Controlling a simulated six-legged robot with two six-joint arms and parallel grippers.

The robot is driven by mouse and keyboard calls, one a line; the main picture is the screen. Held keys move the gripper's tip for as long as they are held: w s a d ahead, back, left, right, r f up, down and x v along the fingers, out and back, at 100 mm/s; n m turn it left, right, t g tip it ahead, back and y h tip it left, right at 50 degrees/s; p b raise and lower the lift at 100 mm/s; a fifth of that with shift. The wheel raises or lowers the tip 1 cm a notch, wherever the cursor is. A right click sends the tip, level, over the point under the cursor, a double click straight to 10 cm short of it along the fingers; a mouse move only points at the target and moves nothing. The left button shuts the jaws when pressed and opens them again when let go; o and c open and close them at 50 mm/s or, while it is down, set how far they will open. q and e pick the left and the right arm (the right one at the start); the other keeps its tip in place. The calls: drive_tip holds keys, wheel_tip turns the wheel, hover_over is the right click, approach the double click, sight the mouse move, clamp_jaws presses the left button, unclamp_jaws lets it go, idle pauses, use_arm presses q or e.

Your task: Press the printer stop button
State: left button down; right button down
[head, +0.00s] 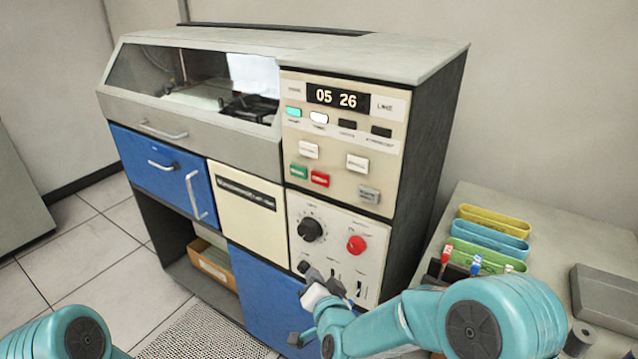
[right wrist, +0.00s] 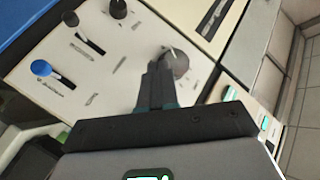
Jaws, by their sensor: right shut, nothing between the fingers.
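A printer-like machine (head: 410,140) has an upper button panel and a lower knob panel. The upper panel has a red rectangular button (head: 320,179) beside a green one (head: 299,171). The lower panel has a round red button (head: 357,244) right of a black knob (head: 311,229). The labels are too small to read, so I cannot tell which is the stop button. My right gripper (head: 318,285) is shut and empty in front of the lower panel's bottom left, below both red buttons. In the right wrist view its fingertips (right wrist: 158,80) are close to a dark knob (right wrist: 178,62); contact is unclear.
A grey desk (head: 480,205) at the right carries yellow, blue and green trays (head: 494,228) and several coloured markers (head: 460,263). A cardboard box (head: 212,262) sits on the machine's low shelf. The tiled floor at the left is clear.

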sight(320, 179)
drive_tip(key=w+a+r+m+t, duration=0.1)
drive_tip(key=a+r+t, duration=0.1)
drive_tip(key=r, duration=0.6)
drive_tip(key=a+r+m+t, duration=0.2)
drive_tip(key=a+r+t, duration=0.1)
drive_tip(key=r, duration=0.6)
drive_tip(key=shift+w+a+m+t+h+b, duration=0.15)
drive_tip(key=shift+w+m+t+h+b, duration=0.15)
drive_tip(key=shift+w+t+b, duration=0.1)
drive_tip(key=w+d+p, duration=0.1)
drive_tip(key=w+d, duration=0.4)
drive_tip(key=w, duration=0.2)
drive_tip(key=shift+p, duration=0.3)
drive_tip(key=shift+d, duration=0.1)
idle(0.6)
